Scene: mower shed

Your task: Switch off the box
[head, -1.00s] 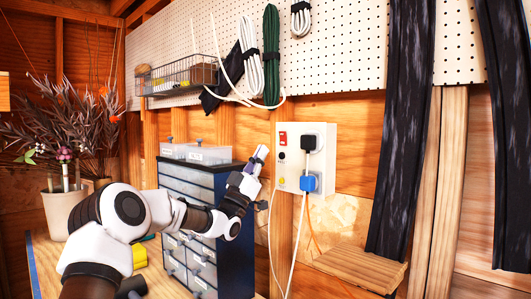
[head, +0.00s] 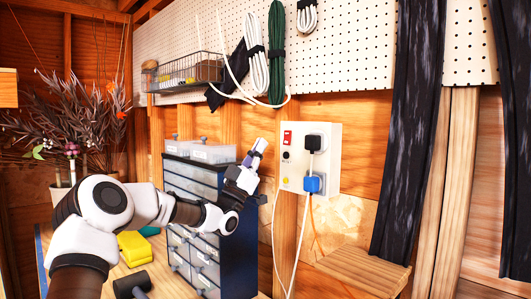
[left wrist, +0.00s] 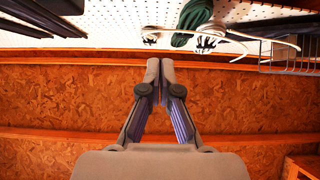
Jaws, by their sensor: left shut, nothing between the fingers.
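The white switch box (head: 332,150) is on the wooden wall right of centre in the head view. Its left strip carries a red switch (head: 287,138), a black button (head: 286,155) and a yellow button (head: 286,181). A black plug (head: 314,144) and a blue plug (head: 312,184) sit in its sockets. I cannot tell the red switch's position. My left gripper (head: 259,147) is shut and empty, left of the box and apart from it in the picture. In the left wrist view its fingertips (left wrist: 160,64) meet; the box does not show there. My right gripper is not in view.
A dark drawer cabinet (head: 203,262) stands behind my left arm. White cables hang below the box. A wooden shelf (head: 362,268) and dark hanging strips (head: 410,130) are to its right. A wire basket (head: 185,75) hangs on the pegboard (head: 345,50).

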